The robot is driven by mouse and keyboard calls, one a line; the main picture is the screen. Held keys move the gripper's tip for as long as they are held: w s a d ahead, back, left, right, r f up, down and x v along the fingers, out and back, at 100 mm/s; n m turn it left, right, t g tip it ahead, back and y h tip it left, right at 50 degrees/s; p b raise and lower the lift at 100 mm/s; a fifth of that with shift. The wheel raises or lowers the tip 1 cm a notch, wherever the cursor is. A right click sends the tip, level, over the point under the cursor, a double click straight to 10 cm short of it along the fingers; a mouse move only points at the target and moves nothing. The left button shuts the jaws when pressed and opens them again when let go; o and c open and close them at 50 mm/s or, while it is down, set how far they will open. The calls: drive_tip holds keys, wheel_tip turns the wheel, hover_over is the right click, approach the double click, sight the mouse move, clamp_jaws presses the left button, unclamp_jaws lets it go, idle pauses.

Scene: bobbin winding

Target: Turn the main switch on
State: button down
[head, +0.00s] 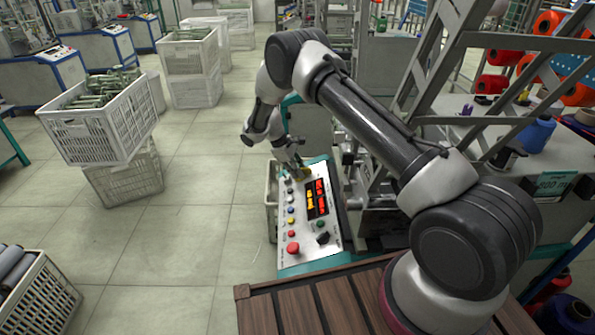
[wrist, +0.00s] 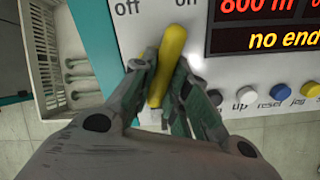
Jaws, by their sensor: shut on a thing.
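The main switch is a yellow handle (wrist: 171,48) below the words "off" and "on" on the control panel (head: 291,256). In the wrist view the handle leans slightly right of vertical, its upper end between the two words and nearer "on". My gripper (wrist: 160,88) is shut on the handle, one finger on each side, and hides its lower part. In the head view my gripper (head: 297,166) is at the far end of the panel. The panel's display (head: 317,198) is lit, and "no end" can be read in the wrist view.
Push buttons, including a blue reset button (wrist: 279,90), sit right of my gripper in the wrist view. A red button (head: 293,248) is at the panel's near end. White crates (head: 100,130) stand on the left. Floor between them and the panel is clear.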

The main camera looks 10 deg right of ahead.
drive_tip(key=shift+m, duration=0.6)
drive_tip(key=c, duration=1.4)
unclamp_jaws()
drive_tip(key=v, duration=1.2)
